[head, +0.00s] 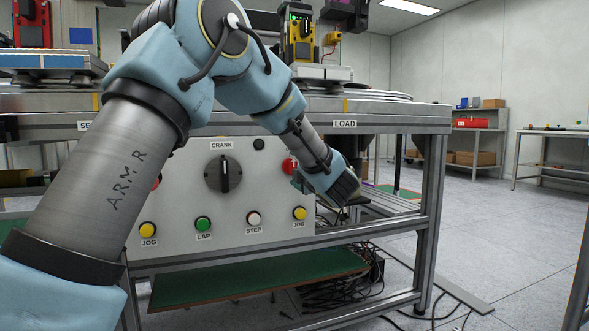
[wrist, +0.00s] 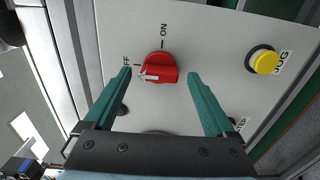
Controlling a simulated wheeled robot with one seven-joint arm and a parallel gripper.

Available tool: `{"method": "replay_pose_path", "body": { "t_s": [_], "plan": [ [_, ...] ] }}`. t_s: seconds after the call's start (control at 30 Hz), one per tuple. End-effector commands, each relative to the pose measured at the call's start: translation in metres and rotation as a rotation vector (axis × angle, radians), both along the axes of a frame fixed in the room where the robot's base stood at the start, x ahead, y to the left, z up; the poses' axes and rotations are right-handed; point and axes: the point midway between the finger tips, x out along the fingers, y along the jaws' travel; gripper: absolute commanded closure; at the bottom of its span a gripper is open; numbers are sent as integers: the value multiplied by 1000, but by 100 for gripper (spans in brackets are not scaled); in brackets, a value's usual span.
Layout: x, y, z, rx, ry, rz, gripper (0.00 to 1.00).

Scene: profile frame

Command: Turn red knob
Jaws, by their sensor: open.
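The red knob (wrist: 160,69) sits on the pale panel in the wrist view, with an ON label (wrist: 163,29) above it and a partly covered OFF label (wrist: 127,62) to its left. Its white mark points left, towards the OFF side. My gripper (wrist: 159,75) is open, with one teal finger on each side of the knob and visible gaps between; contact does not show. In the head view a red knob (head: 289,165) shows partly beside my wrist, at the right of the panel; my fingers are hidden there.
The panel (head: 185,215) also carries a black CRANK dial (head: 223,174), a green LAP button (head: 203,224), a white STEP button (head: 254,218) and yellow JOG buttons (head: 299,213). Another red control (head: 156,182) is mostly behind my arm. A table frame post (head: 432,210) stands right of the panel.

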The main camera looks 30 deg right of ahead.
Motion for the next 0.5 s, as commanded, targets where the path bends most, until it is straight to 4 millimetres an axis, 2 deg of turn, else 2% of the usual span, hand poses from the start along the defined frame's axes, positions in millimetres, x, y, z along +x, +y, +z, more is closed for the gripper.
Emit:
{"method": "replay_pose_path", "body": {
  "t_s": [0.3, 0.5],
  "plan": [
    [-62, 7, 3, 1, 1, -3, 10],
    [-89, 10, 1, 1, 1, -2, 10]
  ]
}}
